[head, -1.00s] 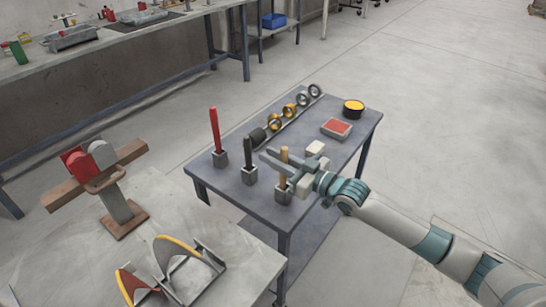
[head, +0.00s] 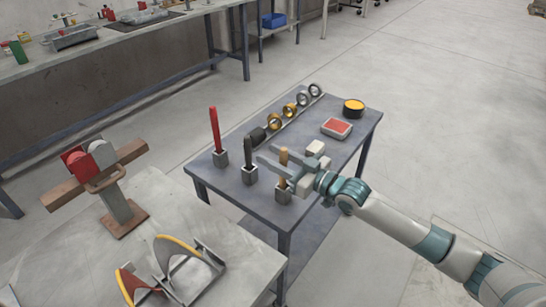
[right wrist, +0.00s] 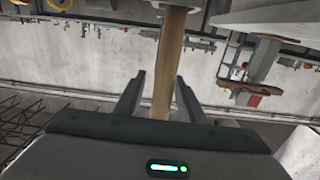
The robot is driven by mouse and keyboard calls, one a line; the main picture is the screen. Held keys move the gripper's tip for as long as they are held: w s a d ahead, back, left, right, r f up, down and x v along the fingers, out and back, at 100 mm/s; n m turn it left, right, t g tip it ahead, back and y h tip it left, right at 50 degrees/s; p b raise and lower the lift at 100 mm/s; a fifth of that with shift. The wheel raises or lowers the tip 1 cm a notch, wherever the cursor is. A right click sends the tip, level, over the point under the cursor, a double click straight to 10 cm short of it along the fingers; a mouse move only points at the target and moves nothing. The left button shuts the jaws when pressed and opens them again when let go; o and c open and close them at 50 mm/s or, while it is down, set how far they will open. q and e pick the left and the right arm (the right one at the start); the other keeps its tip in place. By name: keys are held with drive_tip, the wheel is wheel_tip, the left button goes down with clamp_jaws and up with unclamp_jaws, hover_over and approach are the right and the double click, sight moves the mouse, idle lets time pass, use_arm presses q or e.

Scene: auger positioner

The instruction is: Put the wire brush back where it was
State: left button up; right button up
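The wire brush, seen as a light wooden handle (head: 283,158), stands upright in a small grey holder (head: 283,193) at the near right edge of the blue-grey table. Its lower end is hidden in the holder. My right gripper (head: 265,153) reaches in from the right, with its two fingers apart on either side of the handle. In the right wrist view the handle (right wrist: 169,60) rises between the fingertips (right wrist: 160,76), with a gap showing beside it. My left gripper is not in view.
On the table (head: 232,192), a dark handle (head: 248,151) and a red handle (head: 215,130) stand in similar holders to the left. A row of rings (head: 290,110), a red-topped block (head: 336,127), a white block (head: 315,148) and a yellow-topped tin (head: 353,108) are behind.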

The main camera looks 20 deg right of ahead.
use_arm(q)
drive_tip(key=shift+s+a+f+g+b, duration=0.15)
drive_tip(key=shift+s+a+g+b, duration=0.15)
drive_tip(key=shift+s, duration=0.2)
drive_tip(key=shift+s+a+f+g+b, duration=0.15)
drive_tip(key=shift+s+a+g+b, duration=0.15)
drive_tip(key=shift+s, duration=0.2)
use_arm(e)
drive_tip(key=v, duration=1.2)
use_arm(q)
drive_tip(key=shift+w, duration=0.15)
use_arm(e)
drive_tip(key=shift+w, duration=0.1)
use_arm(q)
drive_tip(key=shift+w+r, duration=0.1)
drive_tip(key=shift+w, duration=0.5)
